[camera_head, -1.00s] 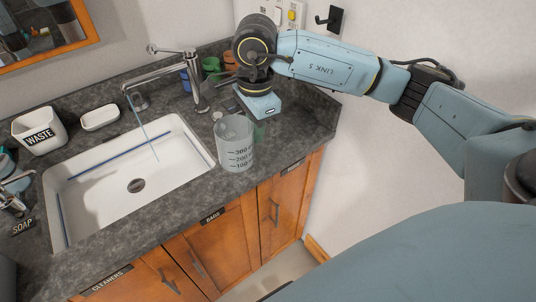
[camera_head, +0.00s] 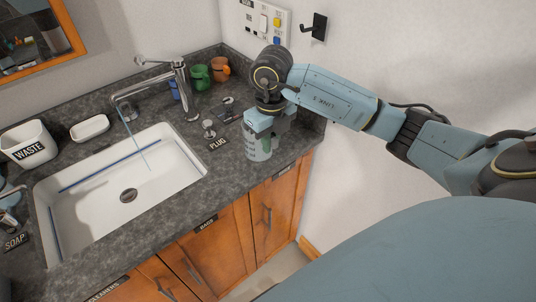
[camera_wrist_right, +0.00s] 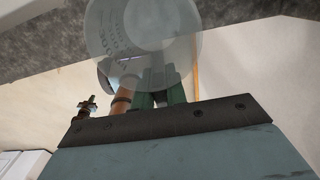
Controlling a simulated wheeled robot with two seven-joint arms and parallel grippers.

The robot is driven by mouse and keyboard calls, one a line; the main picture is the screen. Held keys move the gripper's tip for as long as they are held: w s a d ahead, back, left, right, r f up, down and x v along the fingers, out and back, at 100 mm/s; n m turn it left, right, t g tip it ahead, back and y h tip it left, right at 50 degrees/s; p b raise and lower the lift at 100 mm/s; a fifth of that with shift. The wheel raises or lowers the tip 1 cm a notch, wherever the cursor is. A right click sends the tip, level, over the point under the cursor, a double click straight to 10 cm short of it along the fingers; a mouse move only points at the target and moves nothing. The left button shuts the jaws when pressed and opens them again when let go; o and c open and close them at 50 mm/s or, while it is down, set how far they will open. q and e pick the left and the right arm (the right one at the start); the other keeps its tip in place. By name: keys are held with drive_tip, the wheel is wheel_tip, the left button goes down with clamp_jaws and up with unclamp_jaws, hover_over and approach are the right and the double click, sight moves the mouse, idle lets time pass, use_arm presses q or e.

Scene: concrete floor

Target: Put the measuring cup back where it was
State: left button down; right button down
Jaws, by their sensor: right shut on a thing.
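The measuring cup (camera_head: 255,153) is a translucent grey cup with dark markings, at the right end of the counter in the head view. My right gripper (camera_head: 267,143) is shut on it from the far side and partly covers its top. I cannot tell whether the cup's base touches the counter. In the right wrist view the cup (camera_wrist_right: 140,30) fills the top middle, with the green fingers (camera_wrist_right: 158,98) against it. My left gripper is not in view.
The sink (camera_head: 185,172) lies left of the cup, with the faucet (camera_head: 178,85) behind it. A green mug (camera_head: 199,77) and an orange mug (camera_head: 220,69) stand at the back. The PLUG label (camera_head: 217,144) is left of the cup. A wall hook (camera_head: 319,27) is above right.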

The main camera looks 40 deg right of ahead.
sight(270, 155)
drive_tip(key=shift+f, duration=2.45)
drive_tip(key=shift+f, duration=0.1)
drive_tip(key=c, duration=1.4)
unclamp_jaws()
wheel_tip(270, 155, up, 12)
drive_tip(key=shift+r, duration=0.15)
